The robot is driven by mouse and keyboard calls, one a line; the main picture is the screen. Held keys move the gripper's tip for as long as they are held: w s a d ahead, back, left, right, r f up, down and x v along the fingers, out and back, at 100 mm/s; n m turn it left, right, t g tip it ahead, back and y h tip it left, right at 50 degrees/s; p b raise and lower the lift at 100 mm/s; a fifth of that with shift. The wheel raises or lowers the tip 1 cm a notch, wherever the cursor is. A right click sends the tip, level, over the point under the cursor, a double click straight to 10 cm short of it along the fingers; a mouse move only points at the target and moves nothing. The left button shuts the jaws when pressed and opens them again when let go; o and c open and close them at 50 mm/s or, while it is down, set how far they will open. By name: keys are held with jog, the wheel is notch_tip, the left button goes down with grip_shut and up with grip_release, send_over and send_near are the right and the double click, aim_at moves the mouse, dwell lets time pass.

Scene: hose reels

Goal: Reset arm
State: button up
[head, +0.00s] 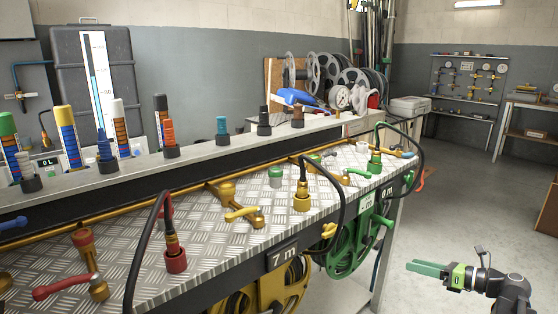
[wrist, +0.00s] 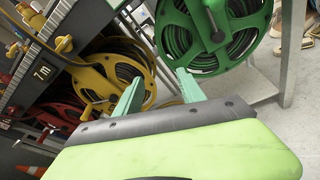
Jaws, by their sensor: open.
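My gripper (head: 428,268) is at the lower right of the head view, to the right of the bench and clear of it. Its two green fingers are apart and hold nothing. In the wrist view my gripper (wrist: 160,92) points toward the hose reels under the bench. A green reel (wrist: 206,38) is straight ahead at the top, a yellow reel (wrist: 142,77) is left of it, and a red reel (wrist: 62,112) is farther left. In the head view the green reel (head: 345,252) and yellow reel (head: 262,292) hang below the bench top.
The metal bench (head: 205,222) carries red, yellow and green hose connectors and valve levers. Black hoses arch over its front edge. A bench leg (wrist: 292,55) stands right of the green reel. Open floor (head: 460,200) lies right of the bench.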

jog(key=s+a+r+n+g+h+p, duration=0.2)
jog(key=a+r+n+g+p, duration=0.2)
jog(key=a+n+p, duration=0.5)
jog(key=s+a+r+n+g+h+p, duration=0.1)
jog(key=a+r+n+g+h+p, duration=0.2)
jog(key=a+n+p, duration=0.55)
jog(key=s+a+r+n+g+h+p, duration=0.3)
jog(key=s+a+r+n+h+p, duration=0.3)
jog(key=n+p, duration=0.7)
notch_tip(320, 180, up, 3)
jog(key=shift+a+f+h+p, duration=0.1)
jog(key=shift+a+h+p, duration=0.35)
jog(key=shift+p, duration=0.75)
